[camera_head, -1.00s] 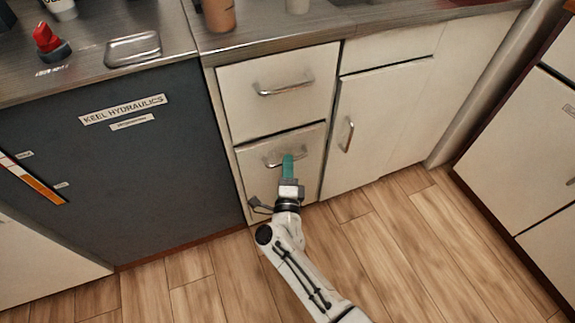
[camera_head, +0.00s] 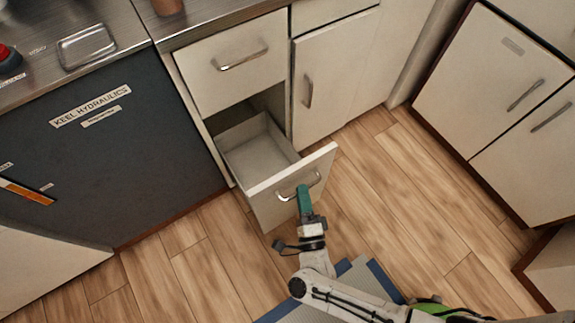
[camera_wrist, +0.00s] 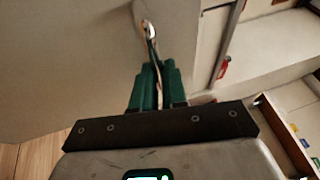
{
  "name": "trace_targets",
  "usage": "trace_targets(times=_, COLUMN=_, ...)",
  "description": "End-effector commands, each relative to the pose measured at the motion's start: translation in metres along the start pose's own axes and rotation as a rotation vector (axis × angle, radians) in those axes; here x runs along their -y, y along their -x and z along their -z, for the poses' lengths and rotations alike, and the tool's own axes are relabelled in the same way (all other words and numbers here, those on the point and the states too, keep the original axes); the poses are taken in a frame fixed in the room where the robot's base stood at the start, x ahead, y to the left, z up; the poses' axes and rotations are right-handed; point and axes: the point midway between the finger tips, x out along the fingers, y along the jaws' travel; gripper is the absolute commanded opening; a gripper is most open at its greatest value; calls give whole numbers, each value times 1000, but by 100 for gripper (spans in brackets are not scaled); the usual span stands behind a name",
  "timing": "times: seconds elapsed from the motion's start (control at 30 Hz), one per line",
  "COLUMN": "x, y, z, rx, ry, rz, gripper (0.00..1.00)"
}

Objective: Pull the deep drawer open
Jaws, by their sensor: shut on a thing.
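The deep drawer (camera_head: 262,192) is the lower drawer of the cream cabinet. It stands pulled well out, and its inside looks empty. Its metal bar handle (camera_head: 312,181) is on the front panel. My gripper (camera_head: 303,190) has teal fingers and is shut on this handle. In the wrist view, the handle (camera_wrist: 150,32) runs down between the teal fingers (camera_wrist: 152,75), with the drawer's front panel (camera_wrist: 75,60) behind it.
The upper drawer (camera_head: 225,65) is closed above it. A cupboard door (camera_head: 335,85) with a handle is closed to the right. A dark blue panel (camera_head: 110,170) stands to the left. Wooden floor (camera_head: 400,190) is clear to the right, before another cream cabinet (camera_head: 500,100).

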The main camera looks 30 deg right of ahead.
Motion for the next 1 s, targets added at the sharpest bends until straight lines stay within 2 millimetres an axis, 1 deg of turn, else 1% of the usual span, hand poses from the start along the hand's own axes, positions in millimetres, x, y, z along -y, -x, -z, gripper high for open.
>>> trace_targets(times=0.03, x=1, y=10, z=5, rx=-1, ry=1, rz=-4, gripper=0)
trace_targets(times=0.1, x=3, y=21, z=9, rx=-1, ry=2, rz=-4, gripper=0)
trace_targets(times=0.2, x=6, y=32, z=14, rx=-1, ry=1, rz=-2, gripper=0)
trace_targets(times=0.3, x=7, y=38, z=16, rx=0, ry=0, rz=-2, gripper=0)
trace_targets(times=0.47, x=8, y=42, z=17, rx=1, ry=0, rz=-2, gripper=0)
trace_targets(times=0.73, x=8, y=42, z=17, rx=2, ry=0, rz=-2, gripper=0)
trace_targets(times=0.77, x=8, y=42, z=17, rx=2, ry=0, rz=-2, gripper=13)
trace_targets(times=1.0, x=8, y=42, z=17, rx=1, ry=0, rz=-1, gripper=36)
